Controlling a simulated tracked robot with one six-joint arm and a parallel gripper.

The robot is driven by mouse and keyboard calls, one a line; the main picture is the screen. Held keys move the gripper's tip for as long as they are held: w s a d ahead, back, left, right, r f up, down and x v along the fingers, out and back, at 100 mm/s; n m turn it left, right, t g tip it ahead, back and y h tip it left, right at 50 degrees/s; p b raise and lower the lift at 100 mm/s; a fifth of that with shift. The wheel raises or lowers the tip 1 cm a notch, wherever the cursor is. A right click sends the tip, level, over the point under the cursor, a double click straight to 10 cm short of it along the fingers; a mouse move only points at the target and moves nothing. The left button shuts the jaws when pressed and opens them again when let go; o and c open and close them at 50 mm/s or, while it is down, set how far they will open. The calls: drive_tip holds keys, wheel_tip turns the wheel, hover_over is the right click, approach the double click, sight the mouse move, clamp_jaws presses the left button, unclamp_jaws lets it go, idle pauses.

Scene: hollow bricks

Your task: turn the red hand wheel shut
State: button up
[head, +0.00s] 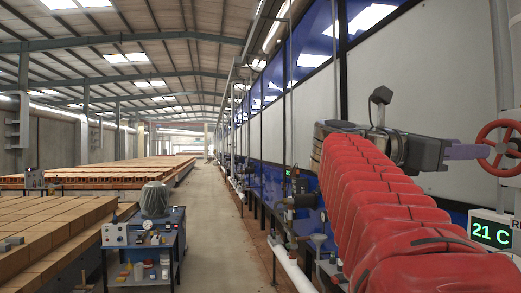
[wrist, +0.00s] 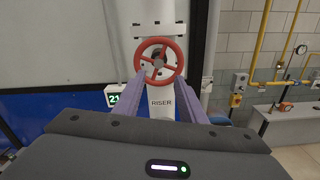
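The red hand wheel (head: 503,148) stands at the right edge of the head view. In the wrist view the wheel (wrist: 159,63) is seen face on, with spokes, on a white vertical pipe (wrist: 160,103) lettered "RISER". My gripper (head: 486,152) reaches toward the wheel from the left in the head view. In the wrist view my gripper (wrist: 161,79) has its two purple fingers apart, with nothing held between them. The fingertips appear beside the lower left and lower right of the rim. I cannot tell whether they touch it.
A display (head: 491,234) reading "21 C" hangs below the wheel. Yellow pipes (wrist: 259,45) and a grey ledge (wrist: 283,121) are at the right in the wrist view. A cart (head: 146,244) stands by brick stacks (head: 60,236) at the left. The aisle floor (head: 212,225) is clear.

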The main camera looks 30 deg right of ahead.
sight(503, 149)
drive_tip(key=shift+x, duration=5.05)
clamp_jaws()
drive_tip(key=shift+s+d, duration=0.15)
drive_tip(key=shift+d, duration=0.15)
drive_tip(key=shift+a, duration=0.3)
